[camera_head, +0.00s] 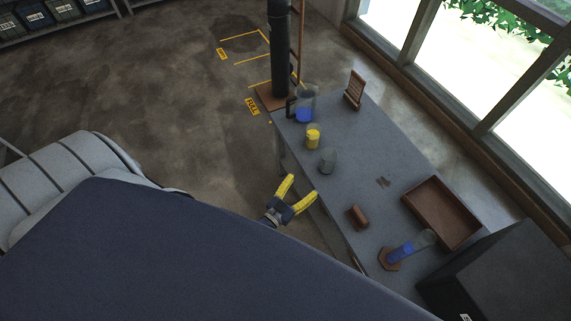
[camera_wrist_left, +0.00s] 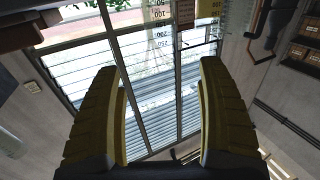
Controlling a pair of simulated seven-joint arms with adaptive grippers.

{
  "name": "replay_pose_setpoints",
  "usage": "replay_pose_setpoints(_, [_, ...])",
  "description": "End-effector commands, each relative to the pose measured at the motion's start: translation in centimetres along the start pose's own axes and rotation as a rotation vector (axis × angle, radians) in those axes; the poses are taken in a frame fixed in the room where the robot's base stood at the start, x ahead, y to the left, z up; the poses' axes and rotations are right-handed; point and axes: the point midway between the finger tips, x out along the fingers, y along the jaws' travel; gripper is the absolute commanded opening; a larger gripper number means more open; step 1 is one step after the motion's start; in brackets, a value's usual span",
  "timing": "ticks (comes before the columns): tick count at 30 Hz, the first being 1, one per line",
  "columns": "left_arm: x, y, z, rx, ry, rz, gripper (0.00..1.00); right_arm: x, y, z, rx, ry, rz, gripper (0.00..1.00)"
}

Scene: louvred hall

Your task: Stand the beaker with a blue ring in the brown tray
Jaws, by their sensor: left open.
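The brown tray (camera_head: 408,204) lies empty on the right part of the grey table. A clear vessel with blue in its lower part and a dark handle (camera_head: 305,115) stands at the table's far end. I cannot tell whether it is the beaker with a blue ring; no separate ring shows clearly. A yellow vessel (camera_head: 313,138) and a grey, clear-looking vessel (camera_head: 327,161) stand nearer. My left gripper (camera_head: 303,185) is open and empty by the table's left edge, short of these vessels. Its spread yellow fingers (camera_wrist_left: 160,75) show in the left wrist view. My right gripper is not in view.
A tall cylinder with blue in it (camera_head: 403,253) stands on a brown base near the tray. A small brown block (camera_head: 358,217) and a slatted brown stand (camera_head: 355,89) are on the table. A black box (camera_head: 500,270) stands at the right. The table's middle is mostly clear.

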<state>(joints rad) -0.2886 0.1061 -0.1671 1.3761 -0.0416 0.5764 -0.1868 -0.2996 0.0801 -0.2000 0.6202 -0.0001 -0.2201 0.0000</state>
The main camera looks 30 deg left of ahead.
Motion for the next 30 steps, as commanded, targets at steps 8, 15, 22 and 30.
replay_pose_setpoints(8, [-2.6, 0.3, 6.7, 0.022, -0.176, 0.012, 0.75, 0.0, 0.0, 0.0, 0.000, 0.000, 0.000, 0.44])
replay_pose_setpoints(15, [-13.4, 0.9, 22.6, 0.074, -0.658, 0.047, 0.75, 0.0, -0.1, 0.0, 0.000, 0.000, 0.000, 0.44])
replay_pose_setpoints(22, [-27.8, 0.9, 32.7, 0.120, -1.091, 0.084, 0.75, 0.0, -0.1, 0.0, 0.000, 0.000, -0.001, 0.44])
replay_pose_setpoints(30, [-39.1, 0.6, 36.6, 0.157, -1.384, 0.114, 0.75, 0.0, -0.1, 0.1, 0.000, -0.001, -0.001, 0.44])
